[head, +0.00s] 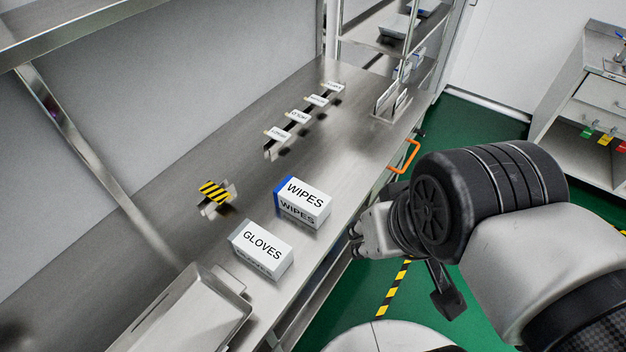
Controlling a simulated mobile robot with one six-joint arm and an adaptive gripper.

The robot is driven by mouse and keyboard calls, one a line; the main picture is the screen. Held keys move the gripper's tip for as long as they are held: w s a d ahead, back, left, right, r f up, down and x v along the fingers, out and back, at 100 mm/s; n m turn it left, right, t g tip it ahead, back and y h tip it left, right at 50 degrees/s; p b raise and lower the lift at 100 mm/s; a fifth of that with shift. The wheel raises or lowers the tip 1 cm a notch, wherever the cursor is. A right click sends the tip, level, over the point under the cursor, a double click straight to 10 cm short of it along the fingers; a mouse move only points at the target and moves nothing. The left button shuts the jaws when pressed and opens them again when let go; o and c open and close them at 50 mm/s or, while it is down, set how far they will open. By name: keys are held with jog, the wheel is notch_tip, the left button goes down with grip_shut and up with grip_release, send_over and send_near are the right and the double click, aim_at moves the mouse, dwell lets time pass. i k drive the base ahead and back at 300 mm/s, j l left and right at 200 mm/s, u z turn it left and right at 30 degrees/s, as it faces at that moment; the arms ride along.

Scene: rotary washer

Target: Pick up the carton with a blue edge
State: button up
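The carton with a blue edge (302,204) is white, reads WIPES, and stands on the steel counter near its front edge. Its blue side faces left. A second white carton reading GLOVES (262,249), with a grey edge, stands nearer to me, to the lower left of it. My gripper (357,236) is to the right of the WIPES carton, apart from it, by the counter's front edge. Its fingers are small and partly turned away, so whether they are open is unclear. Nothing shows between them.
A steel tray (190,312) lies on the counter at lower left. A yellow-black striped block (215,191) is left of the cartons. Several labelled holders (297,117) line the back. An orange handle (404,157) juts from the counter front. A shelf overhangs the upper left.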

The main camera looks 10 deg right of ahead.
aim_at(312, 206)
jog(key=i+l+u, duration=0.4)
jog(key=l, duration=0.2)
jog(key=i+l+u, duration=0.15)
jog(key=l, duration=0.2)
jog(key=i+l+u, duration=0.2)
jog(key=l, duration=0.15)
jog(key=u, duration=1.3)
jog(key=k+j, duration=0.05)
